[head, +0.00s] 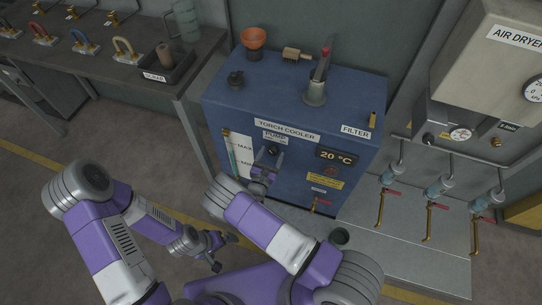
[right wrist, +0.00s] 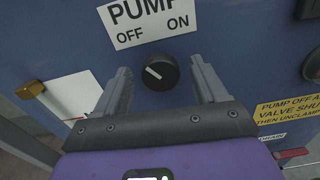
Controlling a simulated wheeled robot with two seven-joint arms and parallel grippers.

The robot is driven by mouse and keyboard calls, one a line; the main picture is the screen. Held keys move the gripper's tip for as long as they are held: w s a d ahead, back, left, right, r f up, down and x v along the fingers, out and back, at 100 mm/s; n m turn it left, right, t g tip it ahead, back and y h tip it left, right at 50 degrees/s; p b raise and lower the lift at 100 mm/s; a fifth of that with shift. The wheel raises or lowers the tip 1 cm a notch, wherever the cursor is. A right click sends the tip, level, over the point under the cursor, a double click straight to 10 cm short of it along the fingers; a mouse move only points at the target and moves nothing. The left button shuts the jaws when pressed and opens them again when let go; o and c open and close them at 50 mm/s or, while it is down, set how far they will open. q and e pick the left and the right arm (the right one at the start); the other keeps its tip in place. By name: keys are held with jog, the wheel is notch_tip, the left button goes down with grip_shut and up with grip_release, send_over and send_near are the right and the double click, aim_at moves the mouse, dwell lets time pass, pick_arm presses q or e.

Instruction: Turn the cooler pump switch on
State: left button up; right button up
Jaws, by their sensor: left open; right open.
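The pump switch is a black round knob (right wrist: 160,71) on the blue torch cooler (head: 300,130). Its white mark points up and left, toward OFF on the PUMP label (right wrist: 148,20) above it. The knob also shows small in the head view (head: 273,151). My right gripper (right wrist: 160,78) is open in front of the panel, one finger left and one right of the knob, with a gap on each side. It also shows in the head view (head: 266,168). My left gripper (head: 224,252) is open and empty, low in front of the cooler.
A yellow warning label (right wrist: 288,108) and a red-handled drain valve (head: 320,202) sit right of the knob. A level gauge (head: 234,152) is at its left. An air dryer (head: 500,60) hangs at right.

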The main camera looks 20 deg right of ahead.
jog(key=c, duration=1.1)
jog(key=shift+o, duration=0.2)
jog(key=m, duration=0.3)
jog(key=shift+d+m+p, duration=0.1)
jog(key=shift+m+p, duration=0.2)
jog(key=shift+p, duration=0.05)
jog(key=m, duration=0.3)
jog(key=shift+m, duration=0.3)
jog(key=m+p, duration=0.1)
jog(key=m, duration=0.5)
jog(key=shift+s+f+m, duration=0.1)
jog(key=shift+f+m, duration=0.05)
jog(key=shift+m, duration=0.15)
jog(key=o, duration=1.1)
jog(key=shift+c, duration=0.2)
